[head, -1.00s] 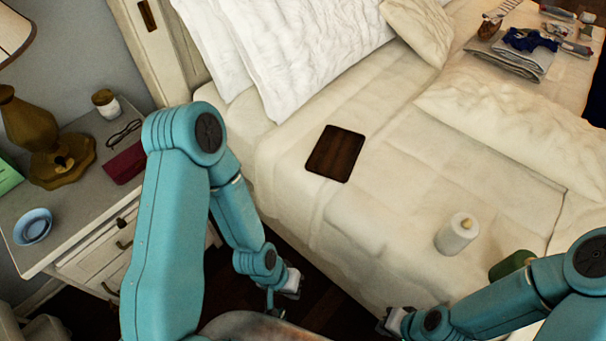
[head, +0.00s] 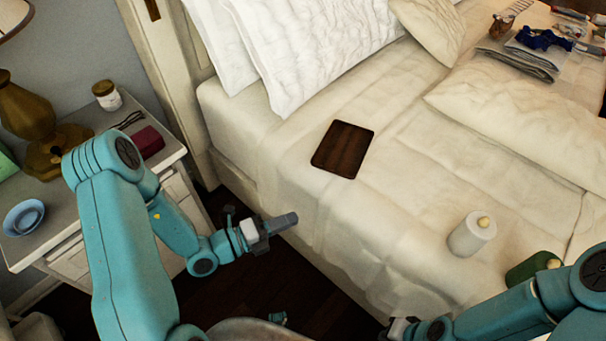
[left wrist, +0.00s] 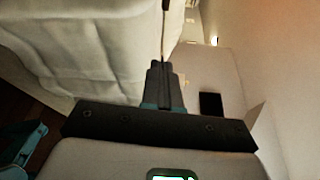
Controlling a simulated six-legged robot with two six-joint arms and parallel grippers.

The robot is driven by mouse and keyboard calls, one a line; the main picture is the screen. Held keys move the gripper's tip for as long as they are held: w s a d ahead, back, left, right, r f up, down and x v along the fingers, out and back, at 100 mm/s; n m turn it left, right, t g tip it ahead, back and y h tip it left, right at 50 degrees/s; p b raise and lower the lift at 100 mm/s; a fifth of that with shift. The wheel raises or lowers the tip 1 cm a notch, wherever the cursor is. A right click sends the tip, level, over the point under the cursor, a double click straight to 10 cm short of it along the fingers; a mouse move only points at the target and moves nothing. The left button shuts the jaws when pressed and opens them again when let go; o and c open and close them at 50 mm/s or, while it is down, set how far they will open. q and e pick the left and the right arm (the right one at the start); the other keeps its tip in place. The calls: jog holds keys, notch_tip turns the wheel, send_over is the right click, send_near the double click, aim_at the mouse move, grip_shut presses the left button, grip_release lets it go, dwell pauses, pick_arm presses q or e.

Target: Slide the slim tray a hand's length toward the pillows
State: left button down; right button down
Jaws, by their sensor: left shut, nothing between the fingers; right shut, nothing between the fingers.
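The slim tray (head: 343,149), a dark brown flat rectangle, lies on the bed near its left side, in front of the white pillows (head: 310,50). My left gripper (head: 290,219) is shut and empty beside the bed's edge, in front of and to the left of the tray, apart from it. In the left wrist view its closed fingers (left wrist: 160,82) point at the bed side. My right gripper (head: 394,332) is at the bottom edge of the head view, shut and far from the tray.
The nightstand (head: 60,245) holds a lamp, blue bowl and red case. Bedding around the tray is clear.

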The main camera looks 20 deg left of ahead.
aim_at(304, 165)
pick_arm(q)
jog(key=w+a+n+t+y, duration=0.2)
jog(key=a+n+t+y, duration=0.1)
jog(key=a+n, duration=0.15)
jog(key=shift+m+y, duration=0.25)
jog(key=shift+y, duration=0.05)
jog(key=x, duration=0.4)
jog(key=a+x, duration=0.1)
jog(key=x, duration=0.3)
jog(key=w+a+x, duration=0.1)
jog(key=x, duration=0.3)
jog(key=shift+w+a+r+b, duration=0.1)
jog(key=shift+a+r+b, duration=0.05)
jog(key=shift+r+b, duration=0.15)
jog(key=shift+w+a, duration=0.15)
jog(key=shift+w, duration=0.35)
jog(key=w, duration=0.1)
jog(key=w+a, duration=0.1)
jog(key=w, duration=0.1)
jog(key=shift+w+f, duration=0.1)
jog(key=shift+w, duration=0.05)
